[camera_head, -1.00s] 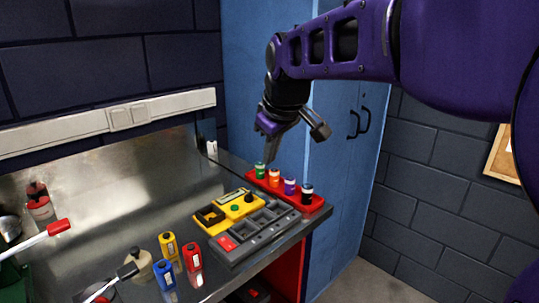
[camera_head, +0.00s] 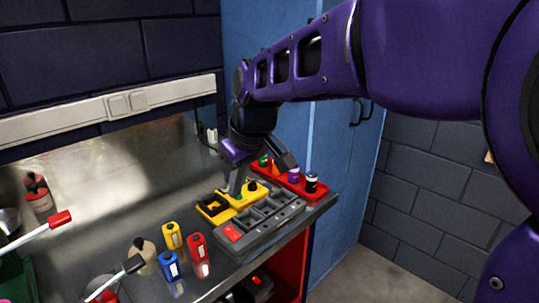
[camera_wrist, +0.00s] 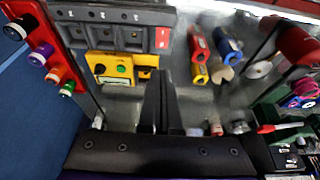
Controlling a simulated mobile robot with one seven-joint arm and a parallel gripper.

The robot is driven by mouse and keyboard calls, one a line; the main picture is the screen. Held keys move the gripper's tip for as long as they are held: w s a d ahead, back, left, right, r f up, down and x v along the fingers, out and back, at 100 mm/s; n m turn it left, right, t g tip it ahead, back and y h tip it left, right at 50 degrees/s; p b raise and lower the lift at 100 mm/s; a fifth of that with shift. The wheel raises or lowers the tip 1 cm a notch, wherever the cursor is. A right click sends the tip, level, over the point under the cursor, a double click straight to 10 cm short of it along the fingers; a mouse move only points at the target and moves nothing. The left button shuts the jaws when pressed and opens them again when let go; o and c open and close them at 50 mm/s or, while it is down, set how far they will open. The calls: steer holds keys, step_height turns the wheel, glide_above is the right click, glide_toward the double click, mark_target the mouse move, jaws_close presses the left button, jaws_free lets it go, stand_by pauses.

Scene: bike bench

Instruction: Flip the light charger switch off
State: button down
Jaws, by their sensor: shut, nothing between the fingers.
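A dark grey unit with a row of slots (camera_head: 268,229) lies along the bench's right edge; it looks like the light charger. A red switch (camera_head: 232,230) sits at its near left end. In the wrist view the grey unit (camera_wrist: 112,36) is at the top and the red switch (camera_wrist: 162,38) is at its right end. Whether the switch is on or off is too small to tell. My gripper (camera_head: 236,190) is shut and empty, pointing down over the yellow box beside the unit. In the wrist view its fingers (camera_wrist: 158,82) are below the switch, apart from it.
The yellow box (camera_head: 214,210) with a green button lies behind the grey unit. A red tray (camera_head: 318,194) with several capped bottles is at the right back. Red (camera_head: 197,247), yellow (camera_head: 172,236) and blue (camera_head: 169,266) cylinders stand left of the unit.

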steer(key=b, duration=0.2)
glide_toward(234, 233)
steer(key=a+f, duration=0.1)
steer(key=w+a+f, duration=0.1)
steer(key=f, duration=0.1)
steer(key=w+a+f, duration=0.1)
steer(key=shift+w+f, duration=0.2)
steer(key=shift+f, duration=0.1)
steer(key=shift+w+f, duration=0.1)
steer(key=shift+f, duration=0.6)
steer(key=shift+f, duration=0.1)
steer(key=shift+a+f, duration=0.15)
steer(key=shift+f, duration=0.05)
steer(key=shift+s+d, duration=0.55)
steer(key=shift+d, duration=0.15)
